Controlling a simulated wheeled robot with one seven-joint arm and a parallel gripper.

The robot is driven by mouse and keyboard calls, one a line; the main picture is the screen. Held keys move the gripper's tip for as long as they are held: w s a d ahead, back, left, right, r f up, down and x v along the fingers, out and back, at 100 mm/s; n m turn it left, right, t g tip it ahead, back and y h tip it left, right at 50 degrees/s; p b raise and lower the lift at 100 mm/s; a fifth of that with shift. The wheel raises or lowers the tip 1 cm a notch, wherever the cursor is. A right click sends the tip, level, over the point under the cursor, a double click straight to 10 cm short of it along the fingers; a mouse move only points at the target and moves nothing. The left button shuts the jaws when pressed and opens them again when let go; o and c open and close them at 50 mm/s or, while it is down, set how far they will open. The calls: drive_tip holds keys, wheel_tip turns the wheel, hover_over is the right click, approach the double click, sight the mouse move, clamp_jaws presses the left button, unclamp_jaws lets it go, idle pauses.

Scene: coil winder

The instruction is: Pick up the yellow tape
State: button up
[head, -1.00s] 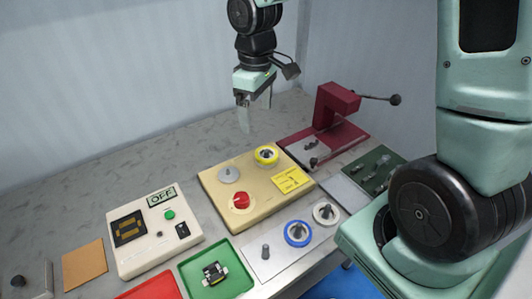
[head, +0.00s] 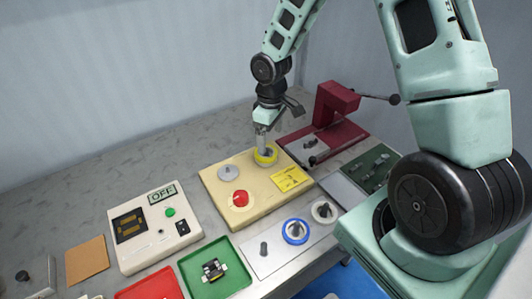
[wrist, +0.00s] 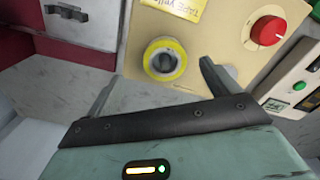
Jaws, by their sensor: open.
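The yellow tape (head: 265,155) is a ring on a dark spindle at the back right corner of the beige board (head: 232,208). In the wrist view the yellow tape (wrist: 165,60) lies ahead of my fingers, with the dark spindle in its middle. My gripper (head: 262,142) points down just above the tape in the head view and partly covers it. In the wrist view my gripper (wrist: 155,78) is open, one finger to each side of the tape's line. The fingers hold nothing, and I cannot tell whether they touch the ring.
The beige board also carries a red knob (head: 240,198), a grey disc (head: 228,173) and a yellow label (head: 289,179). A dark red press (head: 325,130) with a lever stands close on the right. Blue (head: 295,232) and white (head: 323,212) rolls sit in front.

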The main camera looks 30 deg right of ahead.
sight(267, 149)
drive_tip(key=shift+w+a+f+p, duration=0.1)
drive_tip(key=shift+a+f+p, duration=0.1)
drive_tip(key=shift+f, duration=0.7)
drive_tip(key=shift+a+f+p, duration=0.1)
drive_tip(key=shift+f+p, duration=0.1)
drive_tip(key=shift+f, duration=0.65)
drive_tip(key=shift+w+a+f+p, duration=0.1)
drive_tip(key=shift+f+p, duration=0.1)
drive_tip(key=shift+f, duration=0.7)
drive_tip(key=c, duration=1.1)
